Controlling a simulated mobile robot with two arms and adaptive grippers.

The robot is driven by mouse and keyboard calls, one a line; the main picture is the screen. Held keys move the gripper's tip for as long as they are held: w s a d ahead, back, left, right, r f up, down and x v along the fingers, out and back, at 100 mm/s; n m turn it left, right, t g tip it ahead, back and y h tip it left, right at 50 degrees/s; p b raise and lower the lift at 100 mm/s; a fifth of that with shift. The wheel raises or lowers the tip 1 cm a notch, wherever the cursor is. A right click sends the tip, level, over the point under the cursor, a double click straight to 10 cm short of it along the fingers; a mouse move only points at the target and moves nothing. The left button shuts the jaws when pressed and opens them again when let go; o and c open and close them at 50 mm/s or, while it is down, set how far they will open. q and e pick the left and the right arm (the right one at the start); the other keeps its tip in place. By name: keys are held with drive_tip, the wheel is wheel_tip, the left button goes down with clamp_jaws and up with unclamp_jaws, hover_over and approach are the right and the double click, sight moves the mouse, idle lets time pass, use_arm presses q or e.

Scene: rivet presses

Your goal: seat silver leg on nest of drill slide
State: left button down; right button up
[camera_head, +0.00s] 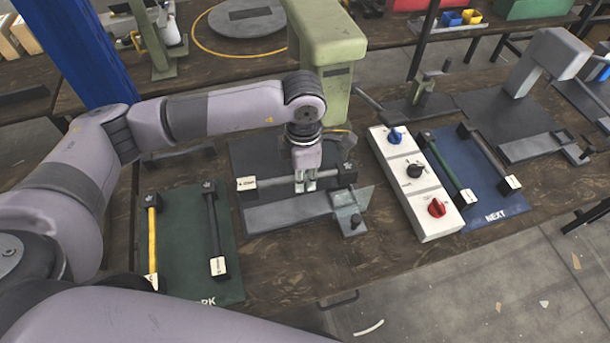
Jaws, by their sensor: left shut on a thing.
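My left gripper (305,185) points down and is shut on the middle of the silver leg (275,185). The gripper fingers hide the leg's middle. I cannot tell whether the leg touches the nest or is just above it. My right gripper is not in view.
The green press (330,45) stands just behind the gripper. A white control box (412,182) with blue, black and red knobs is to the right. A green mat (185,275) holds yellow and dark legs at left. A blue NEXT mat (472,188) holds two more legs.

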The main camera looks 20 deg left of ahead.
use_arm(q)
drive_tip(key=shift+w+d+f+n, duration=0.15)
drive_tip(key=shift+f+n, duration=0.25)
drive_tip(key=shift+f, duration=0.3)
drive_tip(key=shift+f+b, duration=0.3)
drive_tip(key=shift+b, duration=0.35)
wheel_tip(320, 180, down, 6)
drive_tip(key=b, duration=0.6)
drive_tip(key=shift+f, duration=0.15)
drive_tip(key=shift+f+b, duration=0.25)
drive_tip(key=shift+b, duration=0.05)
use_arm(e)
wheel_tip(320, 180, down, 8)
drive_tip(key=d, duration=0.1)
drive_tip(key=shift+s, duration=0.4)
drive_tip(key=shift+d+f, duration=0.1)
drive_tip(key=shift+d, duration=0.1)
